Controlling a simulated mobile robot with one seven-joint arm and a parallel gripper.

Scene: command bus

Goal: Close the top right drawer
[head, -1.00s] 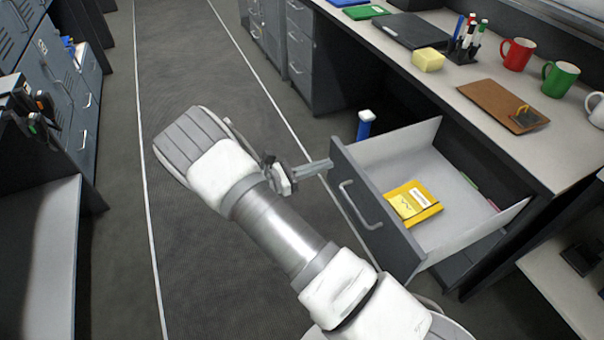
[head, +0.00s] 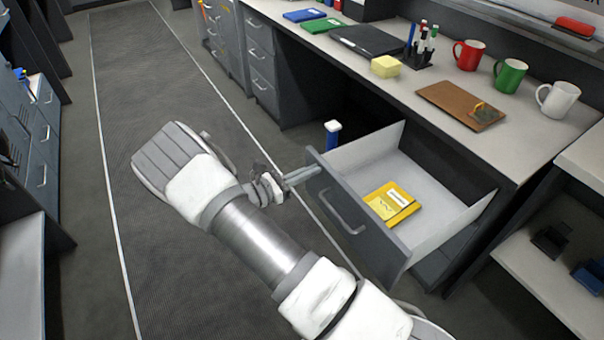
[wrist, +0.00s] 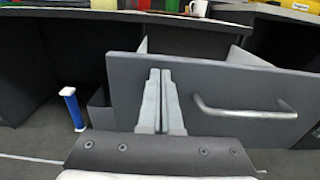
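The top right drawer (head: 350,212) is pulled open below the desk, with a grey front, pale inner walls and a bar handle (head: 342,212). A yellow packet (head: 392,203) lies inside it. My gripper (head: 312,174) is at the upper left part of the drawer front. In the wrist view my gripper's two fingers (wrist: 161,100) are together, with nothing seen between them. They stand before the drawer front (wrist: 215,105), left of the handle (wrist: 245,111). Whether the tips touch the front I cannot tell.
The desk top (head: 420,85) holds a brown clipboard (head: 460,103), mugs, a pen holder and folders. Another drawer cabinet (head: 260,60) stands farther off. The aisle floor (head: 160,70) is clear.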

